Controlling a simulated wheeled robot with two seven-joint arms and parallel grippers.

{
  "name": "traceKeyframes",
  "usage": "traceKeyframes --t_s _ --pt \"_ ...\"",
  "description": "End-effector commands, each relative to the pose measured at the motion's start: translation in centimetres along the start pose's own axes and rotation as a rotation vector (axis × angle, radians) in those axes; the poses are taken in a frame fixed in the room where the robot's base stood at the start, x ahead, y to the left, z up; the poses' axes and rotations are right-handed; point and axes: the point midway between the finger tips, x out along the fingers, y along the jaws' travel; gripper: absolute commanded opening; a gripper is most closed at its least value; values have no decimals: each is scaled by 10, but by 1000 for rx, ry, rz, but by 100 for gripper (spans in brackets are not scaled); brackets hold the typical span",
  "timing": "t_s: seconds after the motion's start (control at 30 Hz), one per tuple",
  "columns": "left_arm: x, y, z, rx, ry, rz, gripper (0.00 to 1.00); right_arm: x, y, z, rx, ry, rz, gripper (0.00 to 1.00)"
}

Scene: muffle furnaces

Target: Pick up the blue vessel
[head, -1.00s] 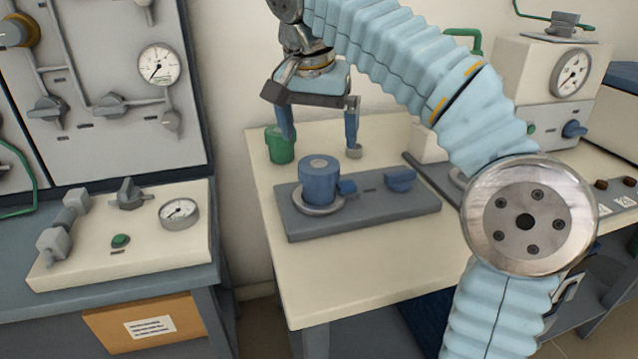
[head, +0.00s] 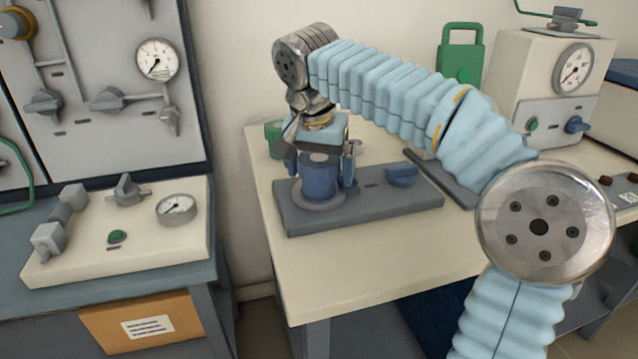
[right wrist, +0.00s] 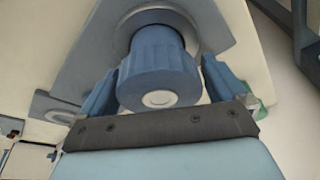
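The blue vessel (head: 320,178) stands upright on a round grey plate on the grey base (head: 370,212). In the right wrist view the vessel (right wrist: 158,72) sits between the two blue fingers. My right gripper (head: 322,172) has come down over the vessel from above, with one finger on each side. In the right wrist view the right gripper (right wrist: 158,88) is open, and small gaps seem to show between fingers and vessel. My left gripper is not in view.
A blue knob (head: 402,176) sits on the same base to the right of the vessel. A green container (head: 273,138) stands behind it. A furnace (head: 550,85) with a gauge stands at the right. The front of the cream table (head: 350,275) is clear.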

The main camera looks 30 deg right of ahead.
Motion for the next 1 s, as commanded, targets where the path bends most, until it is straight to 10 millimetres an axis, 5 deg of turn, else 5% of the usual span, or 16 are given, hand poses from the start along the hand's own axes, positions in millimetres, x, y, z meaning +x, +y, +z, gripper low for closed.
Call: traceKeyframes --t_s 0.4,0.77,1.0 --pt "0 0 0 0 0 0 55 0 0 0 0 0 -1 33" --pt "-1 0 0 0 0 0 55 -5 -1 -1 0 2 -3 31" --pt "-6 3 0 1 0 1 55 -27 -1 -8 1 2 -4 31"
